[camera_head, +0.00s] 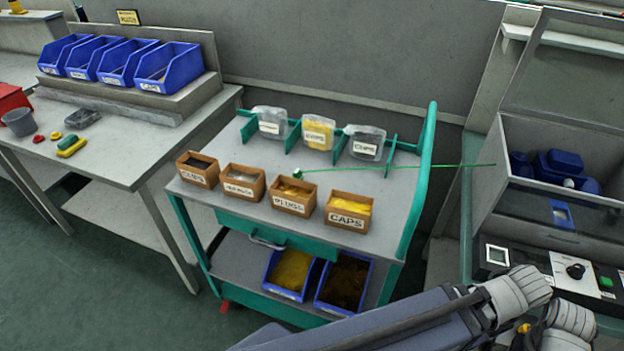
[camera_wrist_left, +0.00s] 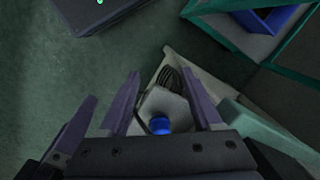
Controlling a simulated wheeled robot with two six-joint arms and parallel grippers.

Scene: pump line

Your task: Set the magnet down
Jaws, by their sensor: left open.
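I cannot make out a magnet for certain in either view. In the left wrist view my left gripper (camera_wrist_left: 158,82) is open, its purple fingers apart. A pale grey piece (camera_wrist_left: 160,104) with a blue round part (camera_wrist_left: 159,125) shows between the finger bases; I cannot tell what it is or how far below it lies. In the head view an arm of mine crosses the bottom right, with no fingertips clearly visible. A thin green line (camera_head: 400,168) runs from a small green-white thing (camera_head: 297,173) on the cart towards the right-hand cabinet. My right gripper is not seen.
The grey cart (camera_head: 395,206) holds labelled boxes, including plugs (camera_head: 292,208) and caps (camera_head: 346,225), with clear bags behind. Blue bins (camera_head: 167,79) stand on the left bench. An open cabinet (camera_head: 530,140) with blue parts and a control panel (camera_head: 585,271) is at right.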

